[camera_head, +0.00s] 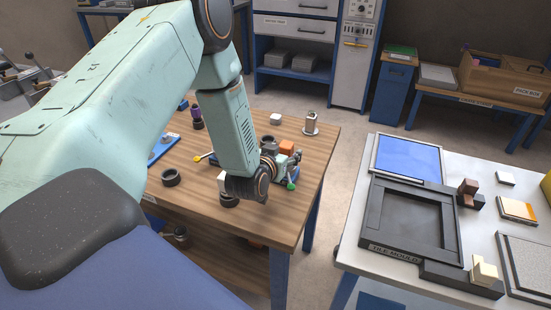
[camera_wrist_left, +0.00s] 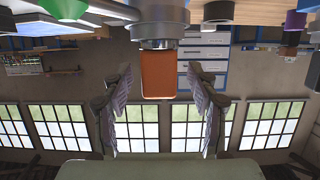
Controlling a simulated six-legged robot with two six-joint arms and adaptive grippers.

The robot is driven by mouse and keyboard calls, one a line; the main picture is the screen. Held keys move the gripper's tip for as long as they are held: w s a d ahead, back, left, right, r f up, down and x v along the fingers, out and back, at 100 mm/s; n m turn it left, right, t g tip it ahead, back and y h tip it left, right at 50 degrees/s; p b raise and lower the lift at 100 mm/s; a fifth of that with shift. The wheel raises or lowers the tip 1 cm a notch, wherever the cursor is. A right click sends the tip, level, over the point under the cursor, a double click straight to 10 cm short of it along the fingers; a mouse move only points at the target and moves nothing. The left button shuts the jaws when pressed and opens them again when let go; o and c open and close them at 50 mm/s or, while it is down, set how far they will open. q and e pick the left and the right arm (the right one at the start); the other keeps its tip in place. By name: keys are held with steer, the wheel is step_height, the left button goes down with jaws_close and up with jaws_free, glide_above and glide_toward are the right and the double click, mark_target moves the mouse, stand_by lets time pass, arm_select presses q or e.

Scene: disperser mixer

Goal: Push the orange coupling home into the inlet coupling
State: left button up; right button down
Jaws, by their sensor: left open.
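The orange coupling (camera_wrist_left: 158,73) is a block-like orange piece in the middle of the left wrist view, which looks upside down. Its upper end in the picture meets a round grey metal collar (camera_wrist_left: 157,44), apparently the inlet coupling; how deep it sits I cannot tell. My left gripper (camera_wrist_left: 160,80) is open, with one finger on each side of the orange coupling and a visible gap on both sides. In the head view an orange piece (camera_head: 286,147) shows just beyond my left wrist, which hides much of the assembly and the fingers. My right gripper is not in view.
The wooden table (camera_head: 228,132) carries a green knob (camera_head: 291,186), a yellow-tipped lever (camera_head: 198,158), a dark ring (camera_head: 171,177) and a small post on a round base (camera_head: 311,123). A white table with a tile mould (camera_head: 372,215) stands at right, across a floor gap.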

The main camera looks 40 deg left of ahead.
arm_select(q)
steer(key=v, duration=1)
steer(key=shift+s, duration=0.15)
stand_by(0.6)
